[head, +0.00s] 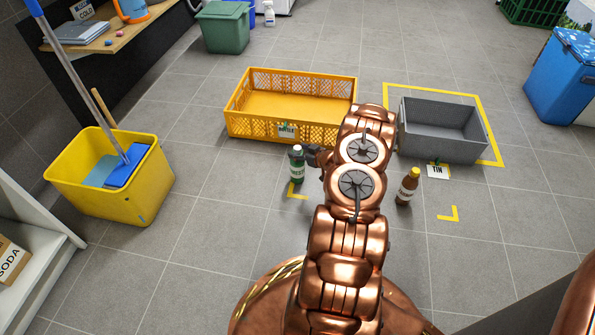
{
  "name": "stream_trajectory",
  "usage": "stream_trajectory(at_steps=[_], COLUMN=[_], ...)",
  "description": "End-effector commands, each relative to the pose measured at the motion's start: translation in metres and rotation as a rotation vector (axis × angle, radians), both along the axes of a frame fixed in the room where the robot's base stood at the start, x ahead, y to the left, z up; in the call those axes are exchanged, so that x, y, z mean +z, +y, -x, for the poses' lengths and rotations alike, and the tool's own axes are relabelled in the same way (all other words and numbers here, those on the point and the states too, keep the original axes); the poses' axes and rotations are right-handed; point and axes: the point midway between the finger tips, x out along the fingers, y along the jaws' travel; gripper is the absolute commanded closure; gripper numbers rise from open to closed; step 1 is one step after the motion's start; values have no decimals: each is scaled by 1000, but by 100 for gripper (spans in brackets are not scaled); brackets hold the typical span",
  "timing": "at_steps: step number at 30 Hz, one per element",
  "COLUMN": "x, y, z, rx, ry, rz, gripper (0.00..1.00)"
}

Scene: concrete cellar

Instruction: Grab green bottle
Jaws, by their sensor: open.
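A green bottle (297,166) with a light cap stands upright on the tiled floor, in front of the yellow crate and left of my arm. My gripper (311,156) is just right of the bottle's upper part, small and partly hidden behind my copper arm. It is open, and I cannot tell whether a finger touches the bottle. A brown bottle (407,188) with a yellow cap stands upright on the floor to the right of my arm.
A yellow crate (250,125) labelled for bottles and a grey crate (440,148) with a "TIN" label (437,171) stand behind. A yellow mop bucket (125,190) is at left. A blue bin (560,85) stands far right. The floor between is mostly clear.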

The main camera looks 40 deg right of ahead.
Motion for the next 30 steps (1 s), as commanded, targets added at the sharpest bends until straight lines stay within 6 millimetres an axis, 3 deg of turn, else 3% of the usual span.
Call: stream_trajectory(at_steps=[4,12,30], x=[-5,-3,-4], y=[0,0,0], z=[-11,-12,-12], rx=[0,-1,0], ry=[-2,-1,-1], rz=[1,0,1], gripper=[36,38,100])
